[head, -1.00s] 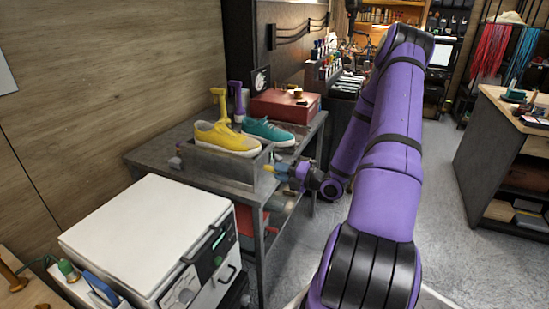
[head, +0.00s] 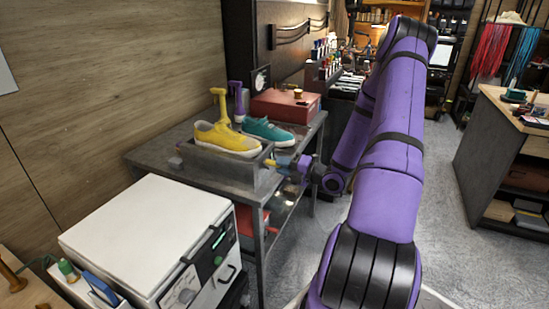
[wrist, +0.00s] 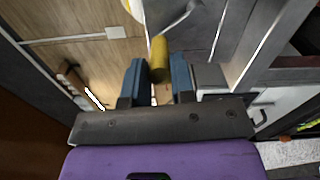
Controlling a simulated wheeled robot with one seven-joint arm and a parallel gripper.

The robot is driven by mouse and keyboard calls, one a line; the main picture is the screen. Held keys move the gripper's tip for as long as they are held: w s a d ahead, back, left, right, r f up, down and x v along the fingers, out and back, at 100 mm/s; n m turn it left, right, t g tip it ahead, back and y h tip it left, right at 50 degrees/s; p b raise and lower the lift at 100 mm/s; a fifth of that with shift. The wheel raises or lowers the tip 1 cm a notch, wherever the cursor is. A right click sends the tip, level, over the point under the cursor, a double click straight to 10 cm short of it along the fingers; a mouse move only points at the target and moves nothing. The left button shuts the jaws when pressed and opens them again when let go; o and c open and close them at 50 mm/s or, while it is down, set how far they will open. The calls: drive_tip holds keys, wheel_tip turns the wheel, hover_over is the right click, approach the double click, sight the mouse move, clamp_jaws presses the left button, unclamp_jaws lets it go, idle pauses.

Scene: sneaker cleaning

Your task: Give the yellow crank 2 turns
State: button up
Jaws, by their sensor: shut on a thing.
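The yellow crank (head: 270,163) shows as a small grip at the right end of a grey trough-like box (head: 222,172) on the dark metal table. In the wrist view its yellow cylindrical grip (wrist: 159,60) stands between two blue fingers, with a thin grey arm running up from it. My gripper (head: 285,168) is shut on this grip; it also shows in the wrist view (wrist: 159,82). A yellow sneaker (head: 227,138) sits over the grey box. The crank's joint with the box is not clear in the head view.
A teal sneaker (head: 268,132), a red case (head: 284,106) and yellow (head: 219,105) and purple (head: 238,100) upright stands are farther back on the table. A white-topped machine (head: 148,228) stands in front. Floor right of the table is clear.

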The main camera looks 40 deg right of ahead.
drive_tip(key=shift+w+d+r, duration=0.2)
drive_tip(key=shift+d+r, duration=0.15)
drive_tip(key=shift+d, duration=0.25)
drive_tip(key=shift+d, duration=0.1)
drive_tip(key=shift+w+d+r, duration=0.1)
drive_tip(key=shift+w+d, duration=0.25)
drive_tip(key=shift+d, duration=0.3)
drive_tip(key=o, duration=0.6)
drive_tip(key=shift+v, duration=3.5)
